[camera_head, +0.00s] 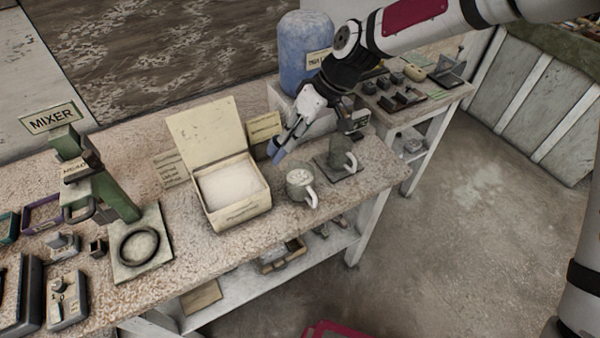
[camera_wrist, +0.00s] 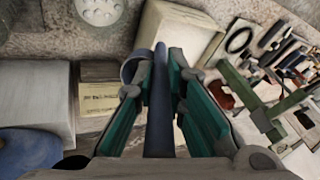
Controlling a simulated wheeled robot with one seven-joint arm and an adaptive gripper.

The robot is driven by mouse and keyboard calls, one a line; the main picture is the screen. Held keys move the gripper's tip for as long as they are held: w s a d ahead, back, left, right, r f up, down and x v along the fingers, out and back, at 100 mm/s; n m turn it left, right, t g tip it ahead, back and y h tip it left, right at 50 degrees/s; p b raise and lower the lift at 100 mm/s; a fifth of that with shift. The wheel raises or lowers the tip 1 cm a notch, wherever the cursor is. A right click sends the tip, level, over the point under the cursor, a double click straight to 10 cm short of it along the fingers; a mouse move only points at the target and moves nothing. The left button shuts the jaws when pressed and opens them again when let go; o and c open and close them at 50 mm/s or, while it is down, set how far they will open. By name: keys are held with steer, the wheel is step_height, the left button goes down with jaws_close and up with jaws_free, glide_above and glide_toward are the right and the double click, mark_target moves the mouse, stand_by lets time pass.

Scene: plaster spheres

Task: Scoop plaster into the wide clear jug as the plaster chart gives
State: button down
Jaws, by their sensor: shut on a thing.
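My gripper (camera_head: 307,108) is shut on the handle of a blue scoop (camera_head: 280,147), which hangs above the bench behind the jugs. The scoop also shows between the green-lined fingers in the wrist view (camera_wrist: 160,100). I cannot tell whether it holds plaster. An open box of white plaster (camera_head: 228,186) is at the left. A clear handled jug (camera_head: 300,186) with white inside stands right of the box. A second clear jug (camera_head: 342,157) stands on a dark plate (camera_head: 330,170). I cannot surely tell which jug is wider. Lettered cards (camera_head: 264,127) and (camera_head: 171,168) stand by the box, unreadable here.
A blue water container (camera_head: 305,52) stands on a pale block behind my gripper. A small dark display (camera_head: 355,121) is right of it. A green mixer stand (camera_head: 105,180) is at the left. Bare bench lies in front of the box and jugs.

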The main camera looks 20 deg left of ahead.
steer(key=shift+s+a+r+t+h+b, duration=0.2)
steer(key=shift+a+r+t+h+b, duration=0.15)
steer(key=shift+a+r+h+b, duration=0.35)
steer(key=shift+s+a+r+t+h+b, duration=0.25)
steer(key=shift+a+r+t+h, duration=0.2)
steer(key=shift+h, duration=0.45)
steer(key=shift+s+a+r+h, duration=0.15)
steer(key=shift+a+r+h, duration=0.05)
steer(key=shift+r+h, duration=0.6)
steer(key=shift+f, duration=0.15)
